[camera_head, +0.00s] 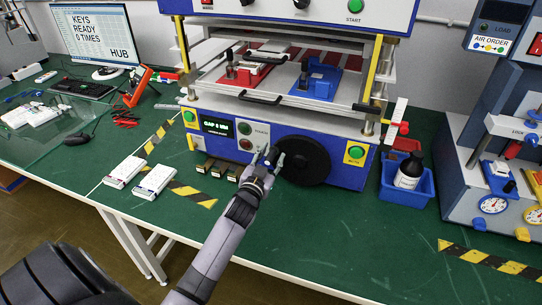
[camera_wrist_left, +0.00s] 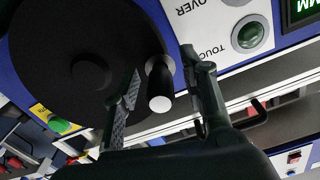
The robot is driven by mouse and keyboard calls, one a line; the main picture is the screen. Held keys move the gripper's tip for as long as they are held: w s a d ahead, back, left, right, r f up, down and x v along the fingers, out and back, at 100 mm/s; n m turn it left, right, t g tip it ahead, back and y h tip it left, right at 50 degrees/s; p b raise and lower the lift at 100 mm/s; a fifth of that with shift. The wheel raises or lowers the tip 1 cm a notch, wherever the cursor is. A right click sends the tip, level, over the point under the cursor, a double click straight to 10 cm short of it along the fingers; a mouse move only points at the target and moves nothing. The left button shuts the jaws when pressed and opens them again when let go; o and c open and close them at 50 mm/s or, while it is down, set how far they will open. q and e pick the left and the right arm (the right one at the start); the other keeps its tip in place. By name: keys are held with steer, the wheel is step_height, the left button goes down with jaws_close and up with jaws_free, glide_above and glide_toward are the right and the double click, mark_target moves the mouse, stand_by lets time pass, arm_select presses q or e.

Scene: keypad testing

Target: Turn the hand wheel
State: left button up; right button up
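The hand wheel (camera_head: 306,161) is a black disc on the blue front panel of the press machine in the head view. In the left wrist view the wheel (camera_wrist_left: 75,55) fills the upper left, with a black crank handle (camera_wrist_left: 160,88) with a pale end standing out from it. My left gripper (camera_head: 271,158) is at the wheel's left edge. In the wrist view its two fingers (camera_wrist_left: 160,68) are spread, one on each side of the handle, with a gap visible at least on the right. Contact on the left cannot be told. My right gripper is not in view.
A green TOUCH button (camera_head: 244,128) sits left of the wheel and a yellow-plated green button (camera_head: 356,152) to its right. Two white keypads (camera_head: 140,176) lie on the green table.

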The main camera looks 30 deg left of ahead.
arm_select(q)
steer(key=shift+c, duration=0.6)
jaws_close()
steer(key=shift+w, duration=0.1)
stand_by(0.3)
